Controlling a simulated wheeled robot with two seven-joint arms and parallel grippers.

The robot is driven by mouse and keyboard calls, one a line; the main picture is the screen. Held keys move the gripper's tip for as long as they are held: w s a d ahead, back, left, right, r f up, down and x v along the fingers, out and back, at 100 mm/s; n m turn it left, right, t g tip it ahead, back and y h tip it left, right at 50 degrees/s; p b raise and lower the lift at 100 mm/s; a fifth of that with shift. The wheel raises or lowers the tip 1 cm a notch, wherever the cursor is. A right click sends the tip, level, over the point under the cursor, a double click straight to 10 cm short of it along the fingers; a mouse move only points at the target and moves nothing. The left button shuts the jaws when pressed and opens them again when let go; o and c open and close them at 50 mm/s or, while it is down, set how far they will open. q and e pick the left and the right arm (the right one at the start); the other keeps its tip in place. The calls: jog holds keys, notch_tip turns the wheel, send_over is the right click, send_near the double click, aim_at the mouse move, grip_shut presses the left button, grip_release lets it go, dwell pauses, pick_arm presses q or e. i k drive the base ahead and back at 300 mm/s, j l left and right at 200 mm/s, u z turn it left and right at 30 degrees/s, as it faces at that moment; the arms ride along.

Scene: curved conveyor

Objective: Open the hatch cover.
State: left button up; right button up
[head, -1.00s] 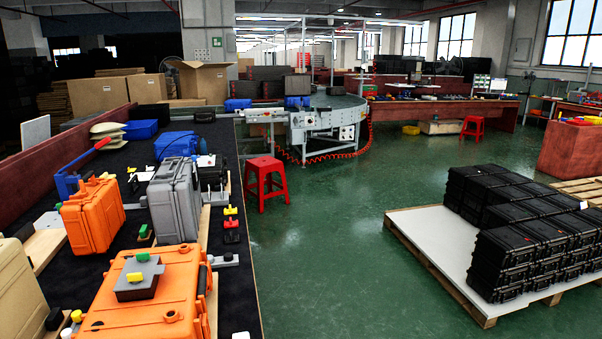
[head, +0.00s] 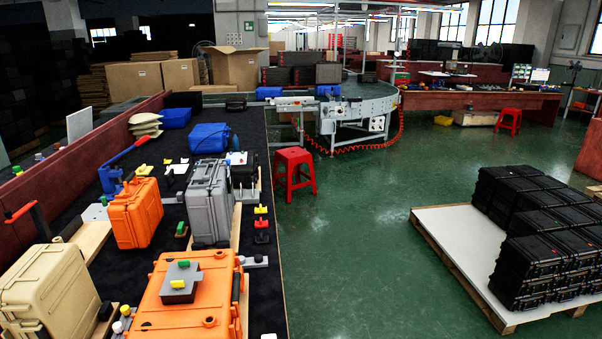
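I cannot make out a hatch cover by that name in the head view. Several hard cases stand on the long dark-topped bench (head: 262,190) at the left. They are a grey case (head: 210,203), an upright orange case (head: 137,213), a flat orange case (head: 205,318) with a grey block on top, and a tan case (head: 50,295). All look closed. Neither of my grippers is in view.
A red stool (head: 295,172) stands beside the bench. The curved conveyor (head: 355,108) is behind it. A pallet (head: 455,250) with stacked black cases (head: 545,260) is at the right. The green floor (head: 370,240) between is clear.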

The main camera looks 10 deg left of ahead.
aim_at(189, 275)
jog(key=i+l+u, duration=0.15)
jog(key=u, duration=0.6)
